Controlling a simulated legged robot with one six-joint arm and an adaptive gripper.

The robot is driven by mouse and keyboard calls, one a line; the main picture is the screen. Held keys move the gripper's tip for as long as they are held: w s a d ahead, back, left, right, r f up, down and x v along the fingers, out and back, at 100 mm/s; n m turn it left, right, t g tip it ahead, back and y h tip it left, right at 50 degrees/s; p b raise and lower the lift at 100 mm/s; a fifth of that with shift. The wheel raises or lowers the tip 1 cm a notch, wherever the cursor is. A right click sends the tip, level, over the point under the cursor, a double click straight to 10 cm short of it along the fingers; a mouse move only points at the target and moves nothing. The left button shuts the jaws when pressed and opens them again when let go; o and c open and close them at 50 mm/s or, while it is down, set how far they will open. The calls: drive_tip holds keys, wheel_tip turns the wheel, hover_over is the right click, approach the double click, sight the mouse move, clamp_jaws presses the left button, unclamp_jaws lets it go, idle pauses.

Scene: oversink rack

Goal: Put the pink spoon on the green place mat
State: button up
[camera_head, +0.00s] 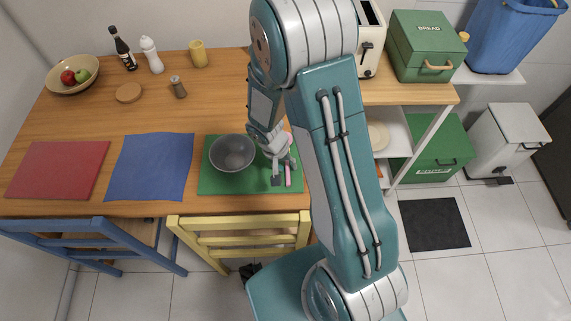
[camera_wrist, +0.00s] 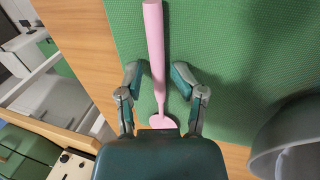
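The pink spoon (camera_wrist: 155,50) lies lengthwise on the green place mat (camera_wrist: 225,50), near one side edge, with its bowl end close to my palm in the wrist view. In the head view the pink spoon (camera_head: 288,178) shows near the mat's right side, partly hidden by my gripper. The green place mat (camera_head: 210,184) lies on the wooden table. My gripper (camera_wrist: 157,72) is open, with one finger on each side of the spoon and a visible gap to both. In the head view my gripper (camera_head: 280,172) is low over the mat's right part.
A grey bowl (camera_head: 232,153) stands on the mat left of my gripper; its rim (camera_wrist: 262,150) shows at the wrist view's lower right. A blue mat (camera_head: 150,165) and red mat (camera_head: 58,170) lie farther left, bare. A yellow chair (camera_head: 240,222) stands at the front edge.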

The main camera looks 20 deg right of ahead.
idle(0.3)
drive_tip(key=v, duration=1.2)
drive_tip(key=s+r+n+t+y, duration=0.1)
drive_tip(key=s+r+t, duration=0.2)
drive_tip(key=s+r, duration=0.4)
drive_tip(key=s+d+r+n+t+y, duration=0.1)
drive_tip(key=s+r, duration=0.6)
drive_tip(key=r, duration=0.7)
drive_tip(key=n+t, duration=0.1)
drive_tip(key=t, duration=0.1)
drive_tip(key=shift+s+d+n+t+y, duration=0.2)
drive_tip(key=shift+s+n+t+y, duration=0.1)
drive_tip(key=shift+y, duration=0.1)
